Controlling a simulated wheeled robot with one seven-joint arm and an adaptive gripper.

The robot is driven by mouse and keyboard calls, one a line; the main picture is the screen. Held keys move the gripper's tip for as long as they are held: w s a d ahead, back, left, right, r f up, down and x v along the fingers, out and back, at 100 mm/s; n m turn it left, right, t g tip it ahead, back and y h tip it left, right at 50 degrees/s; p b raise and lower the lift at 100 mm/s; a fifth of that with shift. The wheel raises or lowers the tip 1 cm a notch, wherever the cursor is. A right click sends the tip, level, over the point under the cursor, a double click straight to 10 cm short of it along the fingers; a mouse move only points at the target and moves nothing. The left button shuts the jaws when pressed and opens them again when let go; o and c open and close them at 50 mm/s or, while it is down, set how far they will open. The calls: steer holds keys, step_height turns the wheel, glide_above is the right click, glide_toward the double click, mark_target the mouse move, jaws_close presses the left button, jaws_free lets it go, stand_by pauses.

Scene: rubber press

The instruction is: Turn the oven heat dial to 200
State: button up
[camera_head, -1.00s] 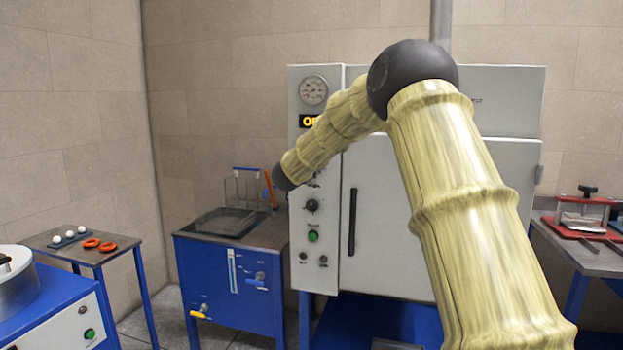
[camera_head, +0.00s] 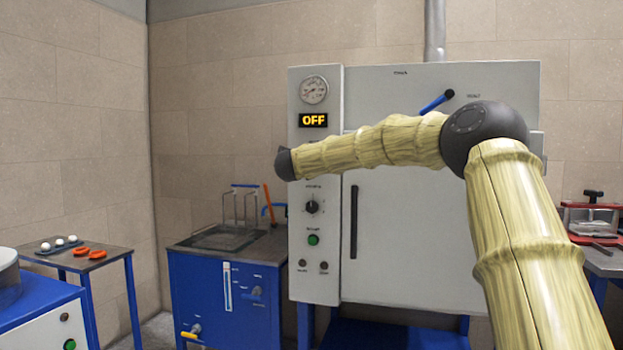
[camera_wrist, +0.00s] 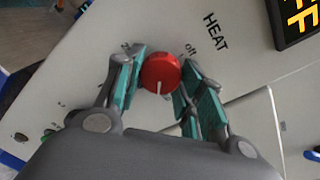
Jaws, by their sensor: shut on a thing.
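The oven (camera_head: 420,190) is a tall light-grey cabinet with a control panel on its left side. Its heat dial (camera_wrist: 158,67) is round and red with a white pointer line, beside the printed words HEAT and "off" in the wrist view. The pointer points to the bottom of that picture, away from "off". My gripper (camera_wrist: 162,74) is shut on the dial, with one teal-padded finger on each side. In the head view, the dial and my fingers are hidden behind my forearm and dark wrist. The panel display (camera_head: 313,120) reads OFF.
A gauge (camera_head: 314,90) sits above the display. A black knob (camera_head: 312,206) and a green button (camera_head: 313,240) are lower on the panel. A blue bath cabinet (camera_head: 222,295) stands left of the oven. A blue lever (camera_head: 436,102) is above the oven door.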

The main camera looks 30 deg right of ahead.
steer(key=m+b, duration=0.3)
steer(key=b, duration=0.1)
steer(key=m+b, duration=0.3)
steer(key=b, duration=0.1)
steer(key=m+b, duration=0.3)
steer(key=b, duration=0.1)
steer(key=shift+w+f+t+b, duration=0.15)
steer(key=shift+f+t+b, duration=0.25)
steer(key=shift+r+m, duration=0.15)
steer(key=shift+m, duration=0.15)
steer(key=o, duration=1)
steer(key=shift+r, duration=0.1)
steer(key=shift+a, duration=0.15)
